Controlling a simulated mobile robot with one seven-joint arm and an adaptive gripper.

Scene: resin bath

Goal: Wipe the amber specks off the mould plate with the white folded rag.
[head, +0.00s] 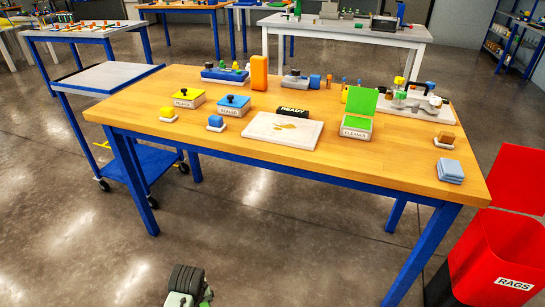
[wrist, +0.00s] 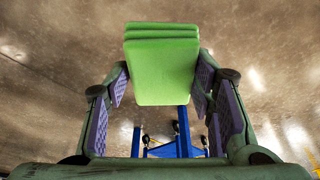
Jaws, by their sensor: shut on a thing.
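The mould plate (head: 262,133) is a pale flat slab on the wooden table, with amber patches (head: 287,127) on its top. My gripper (head: 186,298) is low in front of the table, at the bottom of the head view, well away from the plate. In the wrist view my gripper (wrist: 160,84) is shut on a green folded rag (wrist: 163,75), with purple pads at its two sides. This rag looks green, not white. I can make out no white folded rag.
The table (head: 385,165) also holds an open cleaner box (head: 356,127) with a green lid, a black READY sign (head: 293,111), a sealer box (head: 233,106), a yellow-topped box (head: 188,98) and light-blue folded rags (head: 450,171). A red RAGS bin (head: 497,250) stands open at right.

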